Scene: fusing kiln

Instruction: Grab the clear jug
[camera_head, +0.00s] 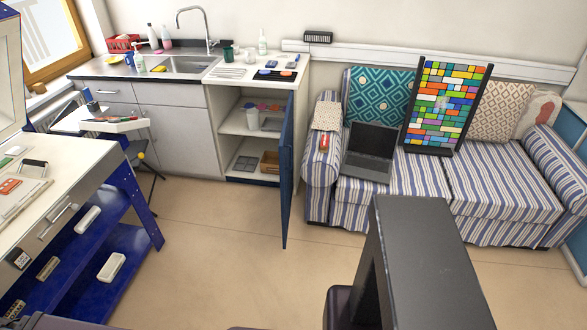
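A pale, see-through-looking container (253,119), which appears to be the clear jug, stands upright on the upper shelf (234,124) inside the open cabinet. It is small in the picture, and I cannot make out its handle or spout. The cabinet's blue door (287,172) stands swung open at the right, jutting into the room. My gripper is not in view, so I cannot see what it holds.
Small colourful items (268,107) share the shelf; a brown box (270,161) sits below. A sink counter (110,67) runs left. A blue-framed workbench (75,185) stands at left, a striped sofa (500,190) with a laptop (370,150) at right. The floor (220,240) between is clear.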

